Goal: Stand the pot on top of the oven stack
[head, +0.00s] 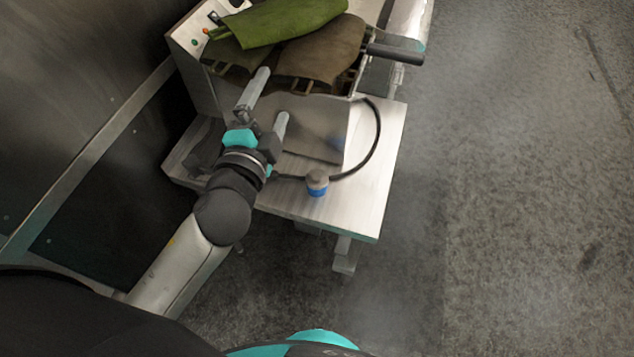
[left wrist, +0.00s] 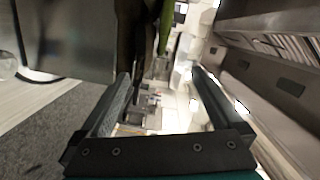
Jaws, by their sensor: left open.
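My left gripper (head: 270,95) is open, its two grey fingers apart in front of a boxy metal appliance (head: 312,128) on a steel table. In the left wrist view the left gripper (left wrist: 160,78) has nothing between its fingers; a blurred bright room shows beyond them. I cannot make out a pot or an oven stack for certain in either view. My right gripper is not in view.
A green cloth (head: 290,20) and a brown cloth (head: 322,52) lie over the appliance. A dark handle (head: 395,53) juts out right. A black cable (head: 377,135) and a small blue-and-grey object (head: 317,184) are on the table (head: 372,200). Floor at right is clear.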

